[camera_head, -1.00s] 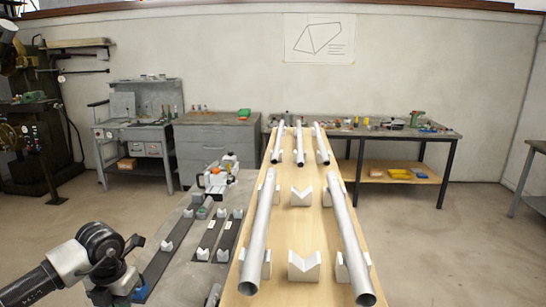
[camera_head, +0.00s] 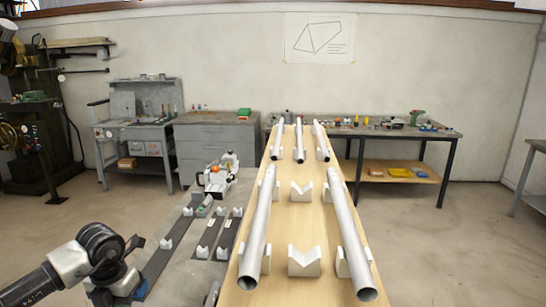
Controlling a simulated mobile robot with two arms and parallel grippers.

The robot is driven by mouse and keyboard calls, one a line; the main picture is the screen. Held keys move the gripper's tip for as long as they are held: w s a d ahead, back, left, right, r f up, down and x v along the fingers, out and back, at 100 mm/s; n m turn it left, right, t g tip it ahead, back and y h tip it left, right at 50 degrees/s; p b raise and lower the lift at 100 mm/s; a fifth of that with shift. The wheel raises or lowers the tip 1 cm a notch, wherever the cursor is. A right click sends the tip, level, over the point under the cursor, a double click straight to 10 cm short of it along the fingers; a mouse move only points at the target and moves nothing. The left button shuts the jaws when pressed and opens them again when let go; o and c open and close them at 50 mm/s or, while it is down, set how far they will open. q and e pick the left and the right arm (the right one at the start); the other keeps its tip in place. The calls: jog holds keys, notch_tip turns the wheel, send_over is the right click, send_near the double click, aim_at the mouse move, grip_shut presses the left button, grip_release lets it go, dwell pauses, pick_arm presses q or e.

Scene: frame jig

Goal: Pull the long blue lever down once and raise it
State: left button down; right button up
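My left arm comes in from the lower left, and its dark wrist bends down near the bottom edge. My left gripper (camera_head: 118,290) is at the end of it, over the left side of the grey bench; its fingers are not clear, so I cannot tell if it is open. A small blue patch (camera_head: 140,289) shows just beside it; I cannot tell if this is part of the blue lever. No long blue lever can be made out elsewhere. My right gripper is not in view.
A grey bench (camera_head: 182,268) carries dark strips with small V-blocks and a white clamp device (camera_head: 218,178) at its far end. A wooden table (camera_head: 285,220) to its right holds several metal tubes and V-blocks. Workbenches line the back wall.

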pick_arm(q)
jog(key=shift+s+d+f, duration=0.15)
jog(key=shift+f, duration=0.4)
dwell(0.4)
jog(key=shift+r+p, duration=0.5)
jog(key=shift+r, duration=0.35)
notch_tip(320, 180, up, 13)
jog(key=p, duration=0.8)
jog(key=shift+f, duration=0.15)
